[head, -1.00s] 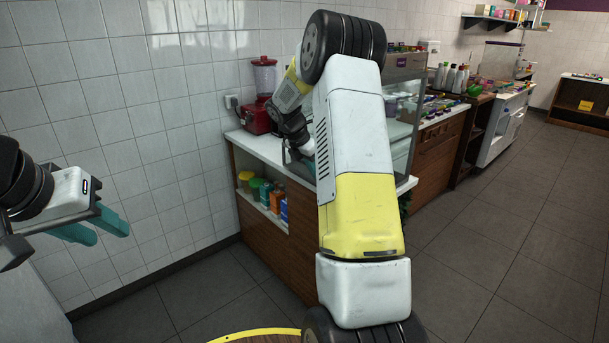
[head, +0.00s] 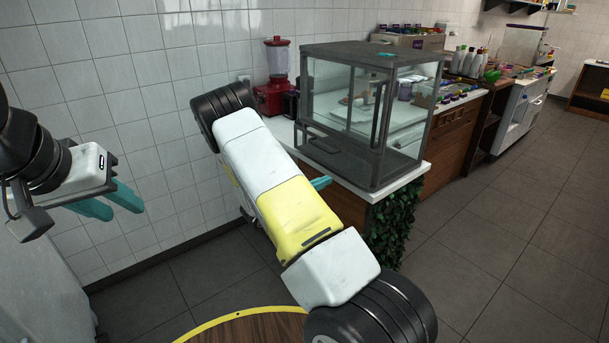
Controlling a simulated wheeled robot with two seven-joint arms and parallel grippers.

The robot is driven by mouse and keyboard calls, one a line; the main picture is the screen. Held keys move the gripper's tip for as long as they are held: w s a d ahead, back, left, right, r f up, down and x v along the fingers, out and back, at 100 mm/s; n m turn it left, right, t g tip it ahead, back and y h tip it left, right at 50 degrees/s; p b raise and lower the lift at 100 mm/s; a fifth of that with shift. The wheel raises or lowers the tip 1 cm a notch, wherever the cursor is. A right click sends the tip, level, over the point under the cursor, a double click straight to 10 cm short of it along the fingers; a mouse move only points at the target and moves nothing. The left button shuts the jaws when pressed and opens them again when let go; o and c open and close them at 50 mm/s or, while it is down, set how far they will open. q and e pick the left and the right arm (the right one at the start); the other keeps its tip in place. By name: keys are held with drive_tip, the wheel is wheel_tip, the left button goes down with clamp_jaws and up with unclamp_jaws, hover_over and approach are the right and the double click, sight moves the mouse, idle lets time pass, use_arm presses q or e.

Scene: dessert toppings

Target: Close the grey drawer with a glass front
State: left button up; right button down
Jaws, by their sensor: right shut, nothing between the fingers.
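The grey display case (head: 345,52) with glass panes stands on the white counter right of centre. An upright handle (head: 381,115) is on the glass front. My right gripper (head: 320,183) is mostly hidden behind my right arm; a teal fingertip shows below and in front of the case, shut and apparently empty. My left gripper (head: 112,202) is open and empty at the left, far from the case.
A red blender (head: 274,80) stands behind the case by the tiled wall. Green leaves (head: 396,225) hang at the counter's end. Floor to the right is clear.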

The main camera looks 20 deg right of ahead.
sight(352, 168)
drive_tip(key=x, duration=1)
drive_tip(key=shift+d, duration=0.1)
drive_tip(key=x, duration=0.4)
drive_tip(key=shift+d+r, duration=0.1)
